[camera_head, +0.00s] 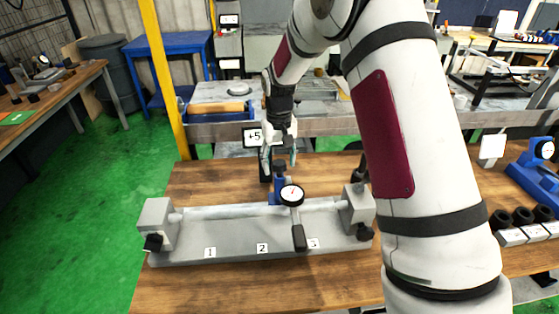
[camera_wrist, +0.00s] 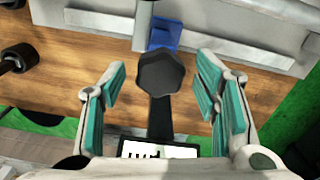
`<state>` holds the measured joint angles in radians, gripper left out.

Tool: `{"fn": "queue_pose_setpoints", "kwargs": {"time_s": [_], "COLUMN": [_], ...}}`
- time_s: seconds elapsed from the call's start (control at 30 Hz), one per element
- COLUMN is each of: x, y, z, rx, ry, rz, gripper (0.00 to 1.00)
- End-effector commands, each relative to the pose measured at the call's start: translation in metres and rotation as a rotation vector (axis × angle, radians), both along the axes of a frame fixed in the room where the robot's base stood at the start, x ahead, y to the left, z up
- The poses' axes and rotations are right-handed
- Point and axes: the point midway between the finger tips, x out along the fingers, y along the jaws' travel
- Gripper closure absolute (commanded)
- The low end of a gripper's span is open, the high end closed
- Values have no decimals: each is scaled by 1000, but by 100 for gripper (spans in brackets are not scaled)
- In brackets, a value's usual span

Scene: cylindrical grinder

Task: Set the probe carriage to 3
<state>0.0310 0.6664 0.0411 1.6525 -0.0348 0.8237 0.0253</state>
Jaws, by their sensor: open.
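The probe carriage (camera_head: 276,193) is blue with a round white dial (camera_head: 291,195) on its front. It sits on a horizontal rod above a grey base (camera_head: 190,252) that carries labels 1 (camera_head: 210,252), 2 (camera_head: 262,248) and 3 (camera_head: 313,243). My gripper (camera_head: 279,155) is just above and behind the carriage. In the wrist view it is open, its teal-padded fingers (camera_wrist: 163,92) on either side of a dark knob (camera_wrist: 164,73), with gaps showing. The blue carriage (camera_wrist: 165,38) shows beyond the knob.
A small display (camera_head: 253,138) reading "+5" stands behind the fixture. Grey end blocks (camera_head: 155,218) (camera_head: 357,208) with black knobs bound the rod. A blue device (camera_head: 535,170) and black cylinders (camera_head: 522,215) are at the right. The table's left part is bare.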

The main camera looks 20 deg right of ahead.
Motion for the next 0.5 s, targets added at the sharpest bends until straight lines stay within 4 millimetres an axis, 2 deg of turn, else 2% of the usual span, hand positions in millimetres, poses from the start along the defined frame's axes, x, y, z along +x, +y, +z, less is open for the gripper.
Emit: {"fn": "queue_pose_setpoints", "kwargs": {"time_s": [0.17, 0.27, 0.43, 0.5], "x": [0, 0, 0, 0], "y": [0, 0, 0, 0], "z": [0, 0, 0, 0], "rx": [0, 0, 0, 0], "ry": [0, 0, 0, 0], "rz": [0, 0, 0, 0], "gripper": [44, 62, 100, 100]}}
